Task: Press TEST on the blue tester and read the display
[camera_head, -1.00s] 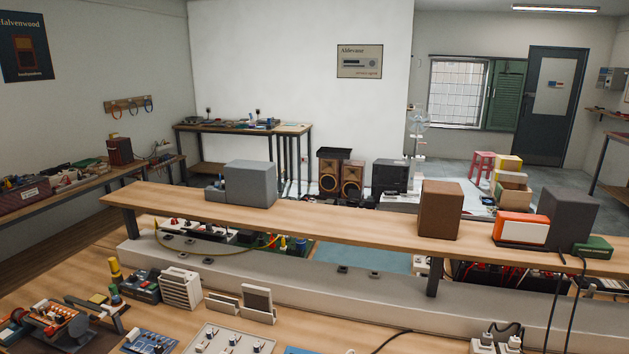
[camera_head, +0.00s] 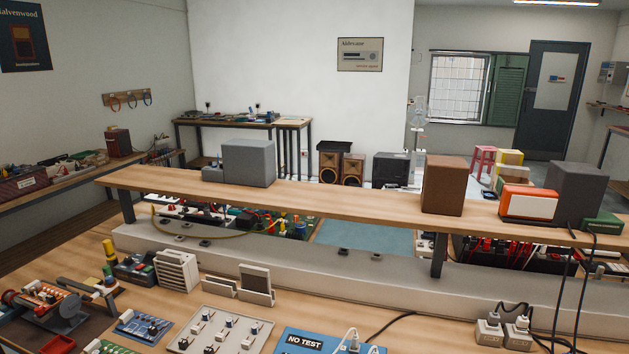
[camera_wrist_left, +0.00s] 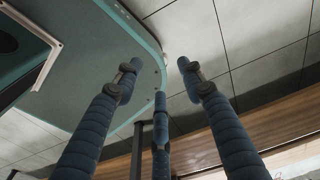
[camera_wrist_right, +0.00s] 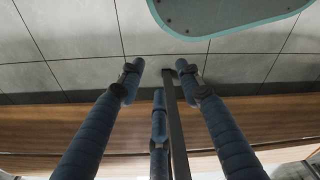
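A blue box (camera_head: 318,344) with a label reading "NO TEST" (camera_head: 304,341) shows at the bottom edge of the head view, cut off by the frame. White plugs or leads stand on its right part. I cannot see a TEST button or a display in this part of it. My left gripper (camera_wrist_left: 158,72) shows only in its wrist view, with its blue padded fingers apart and nothing between them, above a tiled floor. My right gripper (camera_wrist_right: 165,75) shows only in its wrist view, fingers also apart and empty. Neither gripper is in the head view.
A raised wooden shelf (camera_head: 340,205) crosses the bench, carrying a brown box (camera_head: 443,185), a grey box (camera_head: 248,163) and an orange-white unit (camera_head: 528,205). A grey panel with knobs (camera_head: 220,332) lies left of the blue box. Adapters (camera_head: 503,331) with black cables stand to its right.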

